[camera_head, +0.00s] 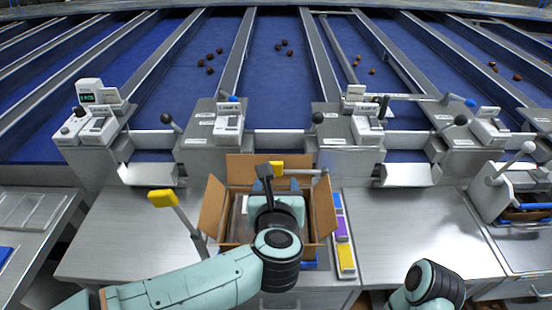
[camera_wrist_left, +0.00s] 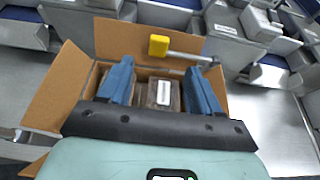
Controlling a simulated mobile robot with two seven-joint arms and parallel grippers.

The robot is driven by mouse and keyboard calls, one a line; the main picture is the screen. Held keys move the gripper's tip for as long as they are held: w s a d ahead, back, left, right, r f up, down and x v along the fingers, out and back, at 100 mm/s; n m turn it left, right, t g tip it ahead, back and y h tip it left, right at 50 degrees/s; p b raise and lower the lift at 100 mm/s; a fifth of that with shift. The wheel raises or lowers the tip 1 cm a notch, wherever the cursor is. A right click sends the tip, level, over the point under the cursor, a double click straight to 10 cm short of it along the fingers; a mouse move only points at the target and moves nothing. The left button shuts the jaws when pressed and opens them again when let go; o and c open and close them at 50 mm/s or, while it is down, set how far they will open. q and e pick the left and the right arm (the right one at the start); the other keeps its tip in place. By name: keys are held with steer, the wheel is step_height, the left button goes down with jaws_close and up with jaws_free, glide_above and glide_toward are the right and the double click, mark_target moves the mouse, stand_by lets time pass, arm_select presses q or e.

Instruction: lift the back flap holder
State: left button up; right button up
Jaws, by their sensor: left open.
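The back flap holder is a metal rod with a yellow grip (camera_head: 277,168). It lies roughly level across the back flap of the open cardboard box (camera_head: 212,208), its rod running right to a post. In the left wrist view its yellow grip (camera_wrist_left: 158,45) stands out in front of the raised back flap (camera_wrist_left: 115,38). My left gripper (camera_head: 264,180) is over the box, close to the holder; its two blue fingers (camera_wrist_left: 158,72) are apart with nothing held between them. My right gripper is out of view; only part of my right arm shows at the lower right.
Another yellow-gripped holder (camera_head: 163,198) stands tilted up left of the box. A labelled brown pack (camera_wrist_left: 160,93) sits inside the box. Coloured strips (camera_head: 342,230) lie right of it. Steel worktop (camera_head: 420,230) is clear to the right. Weighing units (camera_head: 229,125) stand behind.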

mark_target(276, 165)
arm_select(q)
steer(key=p+x, duration=0.1)
steer(key=x, duration=1.1)
steer(key=shift+s+f, duration=0.1)
jaws_close()
